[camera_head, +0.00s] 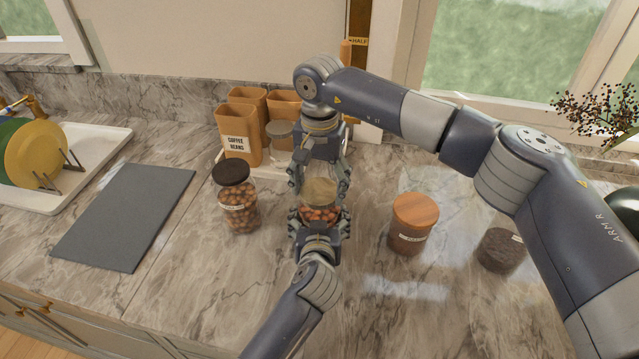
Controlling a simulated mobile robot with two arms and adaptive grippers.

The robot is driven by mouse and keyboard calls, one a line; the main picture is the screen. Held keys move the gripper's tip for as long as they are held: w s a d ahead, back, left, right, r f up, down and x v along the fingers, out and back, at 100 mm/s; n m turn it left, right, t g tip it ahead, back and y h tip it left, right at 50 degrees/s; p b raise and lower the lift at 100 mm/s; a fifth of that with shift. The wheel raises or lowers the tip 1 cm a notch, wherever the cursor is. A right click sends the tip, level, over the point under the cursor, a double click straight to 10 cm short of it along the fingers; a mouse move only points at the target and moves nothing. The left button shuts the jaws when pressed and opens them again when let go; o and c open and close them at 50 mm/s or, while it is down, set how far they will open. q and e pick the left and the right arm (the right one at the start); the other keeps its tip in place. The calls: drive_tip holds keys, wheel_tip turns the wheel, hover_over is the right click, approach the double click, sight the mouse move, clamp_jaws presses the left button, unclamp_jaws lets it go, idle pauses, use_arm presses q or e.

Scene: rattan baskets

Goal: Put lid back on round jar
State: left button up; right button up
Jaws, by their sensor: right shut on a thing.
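The round jar (320,215) is a small glass jar with orange-brown contents, standing on the counter in the middle of the head view. A round tan lid (320,191) is at the jar's mouth; I cannot tell whether it rests on the rim or is slightly above it. My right gripper (320,182) reaches down from behind, shut on the lid with a finger at each side. My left gripper (320,226) comes from the front, low, with its fingers on either side of the jar. Whether they press on the glass is unclear. The fingers partly hide the jar's lower sides.
A dark-lidded nut jar (238,207) stands close on the left. A wooden-lidded brown jar (411,232) and a dark jar (500,252) stand right. Orange canisters (240,140) are behind. A grey board (125,215) lies left. The front counter is mostly clear.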

drive_tip(key=m, duration=0.5)
drive_tip(key=shift+f, duration=0.1)
drive_tip(key=m, duration=0.4)
drive_tip(key=shift+m, duration=0.3)
drive_tip(key=m, duration=0.4)
drive_tip(key=shift+m, duration=0.3)
drive_tip(key=m, duration=0.4)
drive_tip(key=shift+m, duration=0.4)
drive_tip(key=m, duration=0.4)
drive_tip(key=shift+f+m, duration=0.1)
drive_tip(key=shift+m, duration=0.2)
drive_tip(key=m, duration=0.4)
drive_tip(key=shift+m, duration=0.3)
drive_tip(key=m, duration=0.4)
drive_tip(key=shift+m, duration=0.4)
drive_tip(key=m, duration=0.5)
drive_tip(key=o, duration=1.1)
drive_tip(key=shift+o, duration=0.2)
